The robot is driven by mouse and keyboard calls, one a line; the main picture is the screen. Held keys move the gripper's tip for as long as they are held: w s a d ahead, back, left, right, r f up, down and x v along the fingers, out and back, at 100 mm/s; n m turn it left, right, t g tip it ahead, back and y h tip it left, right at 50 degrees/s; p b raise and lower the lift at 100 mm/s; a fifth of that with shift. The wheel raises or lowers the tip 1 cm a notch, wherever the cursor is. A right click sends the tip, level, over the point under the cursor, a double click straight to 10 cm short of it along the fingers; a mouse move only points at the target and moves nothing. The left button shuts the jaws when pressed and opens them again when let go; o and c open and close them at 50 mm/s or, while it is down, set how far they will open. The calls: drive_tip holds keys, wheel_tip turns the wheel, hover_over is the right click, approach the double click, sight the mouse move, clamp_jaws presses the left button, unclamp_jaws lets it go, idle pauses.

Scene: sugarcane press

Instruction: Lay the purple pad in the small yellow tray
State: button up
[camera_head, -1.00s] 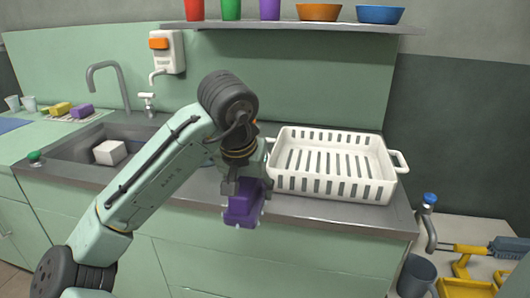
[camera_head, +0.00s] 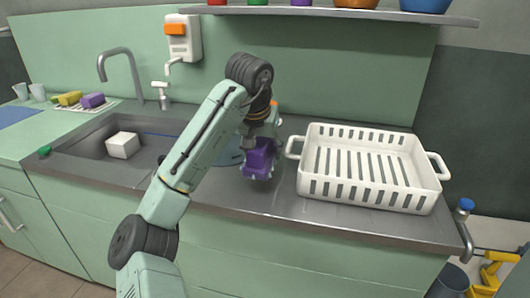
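The purple pad (camera_head: 259,158) is held at the end of my arm, over the counter just left of the white slotted basket. My gripper (camera_head: 257,172) is shut on it, with small grey fingertips at the pad's lower edge. The pad appears clear of the counter, though its exact height is hard to tell. No small yellow tray can be made out for certain. Yellow objects (camera_head: 497,268) at the lower right are partly cut off by the frame edge.
The white basket (camera_head: 318,188) stands on the right of the counter (camera_head: 290,208). A shelf (camera_head: 350,14) hangs above.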

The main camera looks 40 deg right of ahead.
sight(259, 139)
drive_tip(key=w+d, duration=0.2)
drive_tip(key=w, duration=0.1)
drive_tip(key=shift+d+p, duration=0.1)
drive_tip(key=shift+p, duration=0.2)
drive_tip(key=shift+f, duration=1.85)
drive_tip(key=shift+f, duration=0.1)
drive_tip(key=o, duration=0.8)
drive_tip(key=shift+c, duration=0.2)
drive_tip(key=v, duration=1.2)
drive_tip(key=shift+s, duration=0.1)
